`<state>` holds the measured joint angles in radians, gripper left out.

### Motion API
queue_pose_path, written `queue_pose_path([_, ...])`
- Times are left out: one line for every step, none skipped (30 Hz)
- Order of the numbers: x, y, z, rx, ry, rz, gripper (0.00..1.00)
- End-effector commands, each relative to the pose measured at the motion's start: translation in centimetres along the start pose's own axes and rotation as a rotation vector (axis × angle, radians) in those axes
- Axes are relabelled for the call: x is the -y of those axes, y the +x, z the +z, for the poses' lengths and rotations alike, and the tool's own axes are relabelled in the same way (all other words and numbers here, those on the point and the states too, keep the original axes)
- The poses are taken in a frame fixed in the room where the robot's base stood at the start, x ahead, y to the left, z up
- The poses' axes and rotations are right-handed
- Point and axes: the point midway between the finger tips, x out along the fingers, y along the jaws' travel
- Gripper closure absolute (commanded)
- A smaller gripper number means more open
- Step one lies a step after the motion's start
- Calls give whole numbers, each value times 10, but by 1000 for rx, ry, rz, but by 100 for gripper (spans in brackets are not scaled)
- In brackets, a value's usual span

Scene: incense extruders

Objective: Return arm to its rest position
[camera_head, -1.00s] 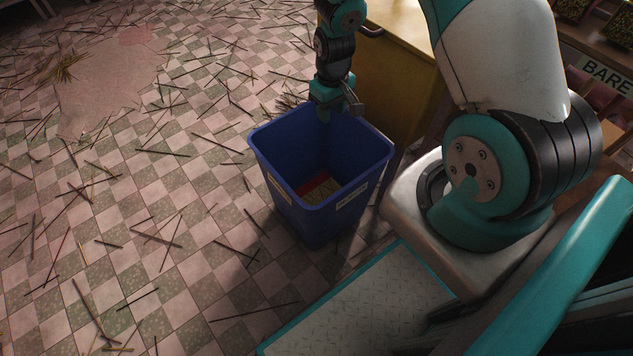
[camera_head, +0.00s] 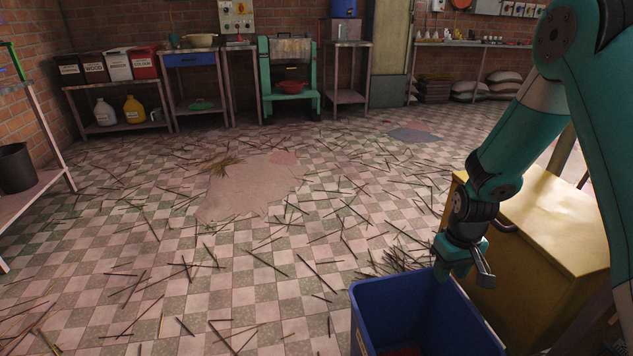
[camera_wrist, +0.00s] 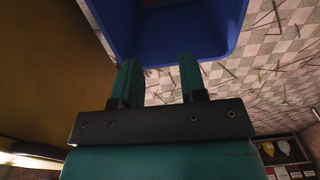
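My arm reaches down from the upper right in the head view. My gripper (camera_head: 463,272) hangs above the far rim of a blue bin (camera_head: 385,292). In the wrist view the two fingers (camera_wrist: 159,78) stand apart with nothing between them. The blue bin (camera_wrist: 170,35) lies beyond the fingertips. Something reddish shows low inside the bin in the head view, but it is mostly cut off by the frame's lower edge.
A yellow cabinet (camera_head: 555,222) stands close to the right of my gripper. Dark sticks (camera_head: 265,262) lie scattered over the checkered floor. A teal machine (camera_head: 288,80), shelves and tables line the far walls. A rack with a black bucket (camera_head: 15,167) stands at the left.

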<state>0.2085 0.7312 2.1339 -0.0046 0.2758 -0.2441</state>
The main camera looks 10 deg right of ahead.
Motion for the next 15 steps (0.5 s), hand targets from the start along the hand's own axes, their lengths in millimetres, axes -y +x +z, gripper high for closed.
queue_pose_path([7,-9,-2,-10,-11,-7,61])
queue_pose_path([13,-17,-2,-16,-19,-15,61])
queue_pose_path([24,-30,-2,-27,-35,-29,61])
queue_pose_path([34,-42,-2,-37,-49,-42,61])
queue_pose_path([47,-55,0,-46,-66,-59,61])
queue_pose_path([65,-75,4,-60,-94,-82,61])
queue_pose_path([79,-90,8,-70,-117,-101,61])
queue_pose_path([94,-105,15,-78,-143,-122,61])
queue_pose_path([114,-125,25,-88,-179,-149,61])
queue_pose_path([128,-139,34,-94,-206,-169,61])
queue_pose_path([140,-152,44,-99,-234,-188,61])
queue_pose_path([155,-167,58,-104,-268,-211,61])
queue_pose_path([165,-176,68,-107,-294,-225,61])
queue_pose_path([174,-185,78,-109,-319,-240,61])
queue_pose_path([184,-196,92,-111,-349,-257,61])
